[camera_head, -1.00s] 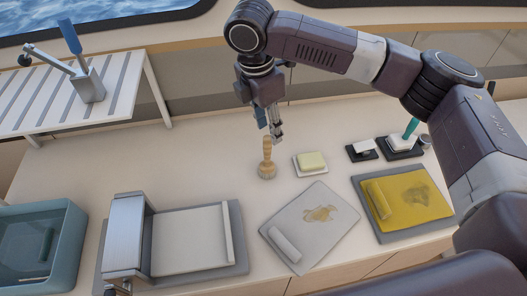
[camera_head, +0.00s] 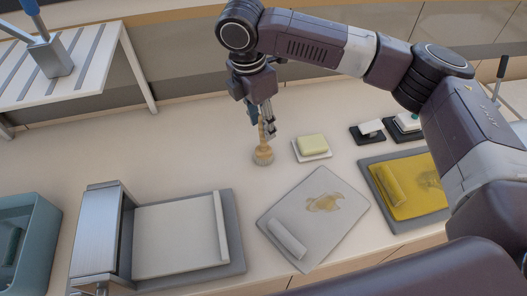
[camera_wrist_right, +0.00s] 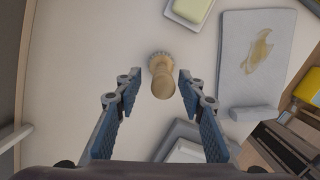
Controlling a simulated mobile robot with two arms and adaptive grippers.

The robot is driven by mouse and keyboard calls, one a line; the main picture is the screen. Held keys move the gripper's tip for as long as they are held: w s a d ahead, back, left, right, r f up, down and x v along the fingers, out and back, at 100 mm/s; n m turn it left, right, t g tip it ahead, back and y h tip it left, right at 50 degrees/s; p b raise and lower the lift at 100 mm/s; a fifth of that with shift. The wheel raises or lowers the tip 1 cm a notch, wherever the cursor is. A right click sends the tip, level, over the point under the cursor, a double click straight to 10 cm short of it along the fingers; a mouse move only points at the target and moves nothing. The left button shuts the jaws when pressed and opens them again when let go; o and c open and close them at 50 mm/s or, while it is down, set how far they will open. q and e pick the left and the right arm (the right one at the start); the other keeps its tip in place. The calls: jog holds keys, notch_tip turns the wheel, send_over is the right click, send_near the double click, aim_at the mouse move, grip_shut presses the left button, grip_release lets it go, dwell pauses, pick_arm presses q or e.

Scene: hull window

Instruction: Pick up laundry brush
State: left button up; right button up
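The laundry brush (camera_head: 263,155) stands upright on the counter, with a light wooden handle and a round bristle head at its base. In the right wrist view the brush (camera_wrist_right: 161,78) lies between and just beyond the fingertips. My right gripper (camera_head: 267,126) is over the brush, its fingers at the height of the handle. In the right wrist view the right gripper (camera_wrist_right: 158,88) is open, with a gap on both sides of the handle. My left gripper cannot be made out clearly in the head view.
A yellow soap bar (camera_head: 312,144) on a white dish is right of the brush. A stained grey cloth (camera_head: 300,228) lies in front. A metal press with a white board (camera_head: 180,238) is front left. A teal basin (camera_head: 40,240) and slatted rack (camera_head: 95,60) are further left.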

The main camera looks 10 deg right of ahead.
aim_at(264, 155)
jog(key=f+p, duration=0.1)
jog(key=f, duration=0.2)
jog(key=d+f+p, duration=0.1)
jog(key=f, duration=0.2)
jog(key=shift+d+f, duration=0.1)
jog(key=shift+f, duration=0.5)
jog(key=shift+w, duration=0.1)
jog(key=shift+c, duration=0.3)
grip_shut()
